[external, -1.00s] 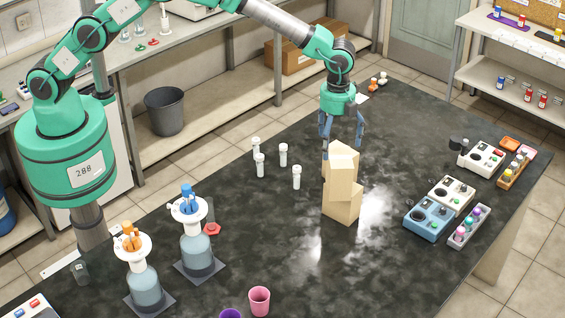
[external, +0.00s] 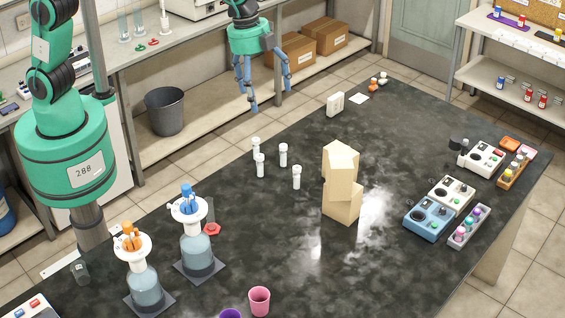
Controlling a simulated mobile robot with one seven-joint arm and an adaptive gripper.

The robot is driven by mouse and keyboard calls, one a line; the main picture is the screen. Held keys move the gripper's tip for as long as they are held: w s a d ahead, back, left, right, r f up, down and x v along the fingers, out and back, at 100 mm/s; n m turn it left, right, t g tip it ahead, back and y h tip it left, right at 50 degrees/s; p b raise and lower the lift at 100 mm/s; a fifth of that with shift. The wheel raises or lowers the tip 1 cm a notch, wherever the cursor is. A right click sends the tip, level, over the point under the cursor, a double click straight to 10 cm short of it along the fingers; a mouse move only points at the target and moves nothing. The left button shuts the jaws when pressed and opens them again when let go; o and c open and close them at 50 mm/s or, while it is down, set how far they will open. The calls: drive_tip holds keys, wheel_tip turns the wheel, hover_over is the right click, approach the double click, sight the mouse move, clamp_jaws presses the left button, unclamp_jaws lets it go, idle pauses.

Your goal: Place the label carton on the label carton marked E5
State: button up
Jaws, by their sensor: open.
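Two plain tan cartons stand in a stack on the dark bench in the external view. The upper carton (external: 341,160) rests on the lower carton (external: 342,203) and is turned slightly relative to it. No marking such as E5 is legible on either from this side. My gripper (external: 262,98) is open and empty, raised up and to the left of the stack, beyond the bench's far left edge. It is well apart from both cartons.
Several white-capped vials (external: 283,154) stand left of the stack. Blue and white instruments (external: 429,219) sit at the right edge. Flasks in stands (external: 195,243) and a pink cup (external: 259,300) are at the front left.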

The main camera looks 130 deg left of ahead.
drive_tip(key=s+d+r+n+t, duration=0.1)
drive_tip(key=s+d+r, duration=0.4)
drive_tip(key=s+d, duration=0.4)
drive_tip(key=s+d+r+n+t, duration=0.1)
drive_tip(key=s+d+r+n, duration=0.1)
drive_tip(key=s+d+r, duration=0.5)
drive_tip(key=s+d+f+n, duration=0.1)
drive_tip(key=s+d+f, duration=0.1)
drive_tip(key=s+d, duration=0.2)
drive_tip(key=s+d+f+n+t, duration=0.1)
drive_tip(key=s+d, duration=0.3)
drive_tip(key=s, duration=0.7)
drive_tip(key=s+d+f, duration=0.3)
drive_tip(key=s+d, duration=0.1)
drive_tip(key=s, duration=0.3)
drive_tip(key=shift+s+d+n+t+h, duration=0.35)
drive_tip(key=shift+s+n+t+h, duration=0.05)
drive_tip(key=shift+f, duration=0.2)
wheel_tip(320, 180, down, 18)
drive_tip(key=b, duration=1.8)
drive_tip(key=shift+r, duration=0.2)
drive_tip(key=shift+o, duration=0.7)
